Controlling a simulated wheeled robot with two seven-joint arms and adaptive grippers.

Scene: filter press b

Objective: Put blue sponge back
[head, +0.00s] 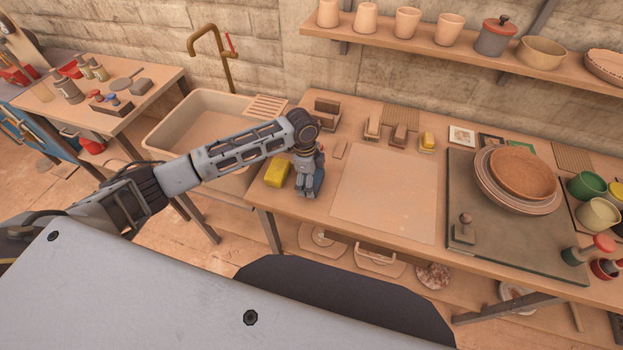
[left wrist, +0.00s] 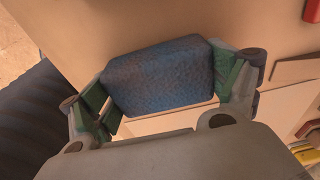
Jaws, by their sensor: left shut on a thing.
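The blue sponge (left wrist: 163,77) is a dark blue block with rounded edges, between the green-padded fingers of my left gripper (left wrist: 168,88). In the head view my left gripper (head: 307,188) points down over the worktop, just left of the pale board, and part of the blue sponge (head: 318,184) shows beside it. The gripper is shut on the sponge. Whether the sponge touches the worktop is hard to tell. A yellow sponge (head: 278,174) lies on the worktop just left of the gripper. My right gripper does not show.
A pale square board (head: 384,192) lies right of the gripper. The sink (head: 175,135) is to the left. Small brushes and blocks (head: 398,136) stand along the back. A dark mat (head: 513,245) with stacked plates (head: 520,177) is on the right. A shelf (head: 450,52) with pots hangs above.

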